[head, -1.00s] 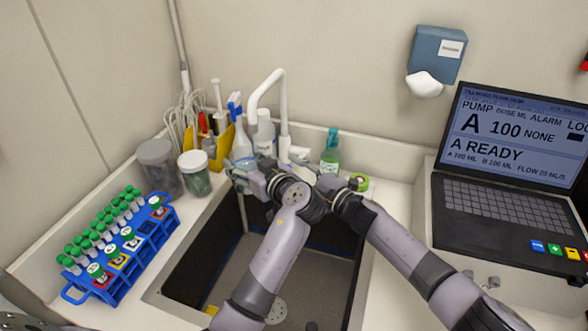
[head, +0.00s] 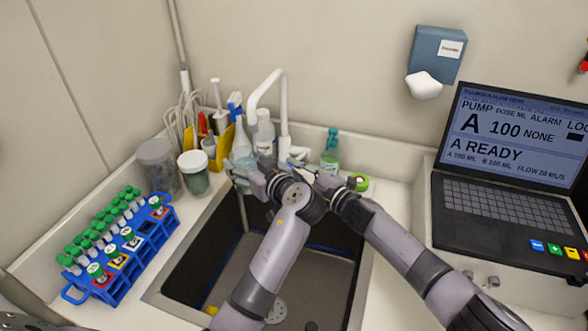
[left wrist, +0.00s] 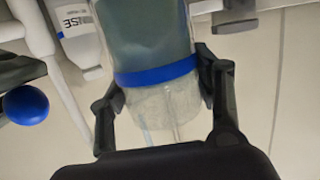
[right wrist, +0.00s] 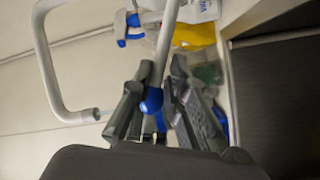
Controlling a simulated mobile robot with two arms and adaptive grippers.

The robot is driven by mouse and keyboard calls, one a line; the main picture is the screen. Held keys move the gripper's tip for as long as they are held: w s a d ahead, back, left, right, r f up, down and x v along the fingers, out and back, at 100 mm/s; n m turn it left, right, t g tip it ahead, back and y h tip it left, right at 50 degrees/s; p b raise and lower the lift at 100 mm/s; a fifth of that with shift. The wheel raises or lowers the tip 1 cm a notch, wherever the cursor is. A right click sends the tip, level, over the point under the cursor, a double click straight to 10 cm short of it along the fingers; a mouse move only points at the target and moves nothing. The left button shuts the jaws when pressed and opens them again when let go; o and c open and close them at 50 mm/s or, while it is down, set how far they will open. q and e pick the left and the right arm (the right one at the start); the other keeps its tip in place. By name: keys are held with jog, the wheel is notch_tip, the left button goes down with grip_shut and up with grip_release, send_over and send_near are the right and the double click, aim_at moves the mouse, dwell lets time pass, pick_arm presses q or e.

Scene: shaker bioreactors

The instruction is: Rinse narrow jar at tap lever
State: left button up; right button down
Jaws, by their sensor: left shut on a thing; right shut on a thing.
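The narrow jar (left wrist: 150,95) is clear with a blue band and greyish-teal lower contents. In the left wrist view it sits between both fingers of my left gripper (left wrist: 160,95), which is shut on it. In the head view the jar (head: 243,151) is by the white tap (head: 282,105) at the sink's back edge. In the head view my right gripper (head: 318,175) is right of the jar, and the arms partly hide the lever.
The dark sink (head: 190,262) lies below my arms. A blue tube rack (head: 125,262) and two jars (head: 194,172) stand left. A white rinse bottle (head: 264,132) and yellow caddy (head: 218,155) stand behind. A green bottle (head: 330,158) and laptop (head: 500,205) are right.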

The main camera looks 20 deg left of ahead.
dwell(0.5)
jog(key=shift+w+r+m+h, duration=0.15)
jog(key=shift+w+r+m, duration=0.25)
jog(key=shift+r, duration=0.3)
jog(key=shift+w+r+m+h, duration=0.15)
jog(key=shift+w+r+m, duration=0.15)
jog(key=shift+r+m, duration=0.3)
jog(key=shift+r, duration=0.1)
jog(key=c, duration=1.7)
grip_release()
jog(key=shift+o, duration=0.2)
send_near(298, 159)
jog(key=s+d+r, duration=0.3)
jog(key=s+r, duration=0.2)
jog(key=shift+s+f, duration=0.1)
